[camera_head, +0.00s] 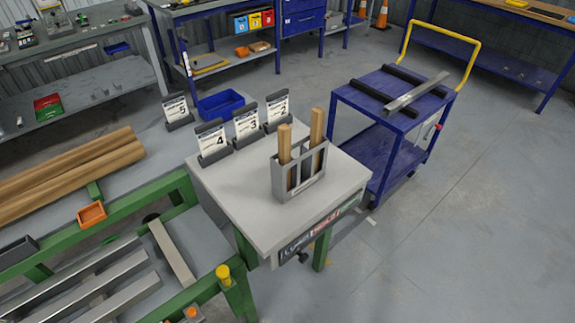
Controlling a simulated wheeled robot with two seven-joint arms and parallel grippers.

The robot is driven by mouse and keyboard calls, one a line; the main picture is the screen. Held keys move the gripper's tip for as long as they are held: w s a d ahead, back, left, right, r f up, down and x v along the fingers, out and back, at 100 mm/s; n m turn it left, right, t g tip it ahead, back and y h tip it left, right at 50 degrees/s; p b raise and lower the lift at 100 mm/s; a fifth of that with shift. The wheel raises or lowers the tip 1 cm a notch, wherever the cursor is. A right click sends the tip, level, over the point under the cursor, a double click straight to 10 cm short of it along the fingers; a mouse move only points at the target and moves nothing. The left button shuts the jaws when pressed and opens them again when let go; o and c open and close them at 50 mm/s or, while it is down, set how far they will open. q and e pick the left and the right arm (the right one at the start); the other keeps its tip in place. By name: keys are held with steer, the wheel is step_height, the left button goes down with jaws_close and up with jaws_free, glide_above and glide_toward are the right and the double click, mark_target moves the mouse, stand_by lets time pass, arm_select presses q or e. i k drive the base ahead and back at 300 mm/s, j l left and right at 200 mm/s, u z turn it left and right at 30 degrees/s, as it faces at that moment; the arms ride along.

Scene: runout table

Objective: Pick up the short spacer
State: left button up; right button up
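Two upright wooden sticks stand in a grey slotted holder (281,182) on the small light-topped table (238,205). The left stick (285,145) has its top lower in the picture than the right stick (317,126). The left one looks a little shorter, but I cannot tell for sure, and no label marks either as the short spacer. Their lower parts are partly hidden by the holder's front bars. Neither of my grippers shows in the head view.
Numbered card stands, including one marked 4 (213,139), line the table's back edge. A blue cart (376,120) carries black bars and a metal strip behind right. A green-framed rack (180,305) with metal bars stands left. The floor at right is clear.

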mark_target(284, 131)
steer(key=u, duration=0.5)
steer(key=i+l+u, duration=0.1)
steer(key=l+u, duration=0.2)
steer(key=u, duration=0.15)
steer(key=l+u, duration=0.7)
steer(key=u, duration=0.2)
steer(key=l+u, duration=0.45)
steer(key=k+j, duration=0.05)
steer(key=j, duration=0.05)
